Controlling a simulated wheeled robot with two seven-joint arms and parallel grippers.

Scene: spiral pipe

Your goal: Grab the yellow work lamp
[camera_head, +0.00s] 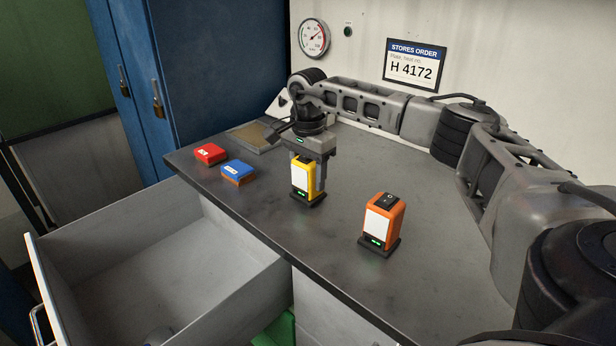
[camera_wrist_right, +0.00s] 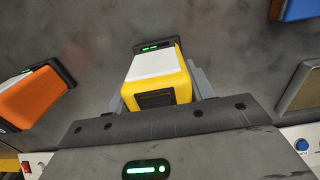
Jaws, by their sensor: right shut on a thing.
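The yellow work lamp (camera_head: 303,178) stands upright on a dark base on the grey worktop, near its front edge, with a white panel on its front and a small green light at the bottom. My right gripper (camera_head: 313,165) is above it, pointing down, and shut on its upper part. In the right wrist view the yellow lamp (camera_wrist_right: 160,80) sits between the fingers. In the head view the gripper hides the lamp's top. My left gripper is not in view.
An orange work lamp (camera_head: 382,222) stands to the right on the worktop (camera_head: 330,270). A red box (camera_head: 210,153) and a blue box (camera_head: 238,171) lie to the left. An open, largely empty drawer (camera_head: 150,265) is below. Blue lockers (camera_head: 205,80) stand behind at the left.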

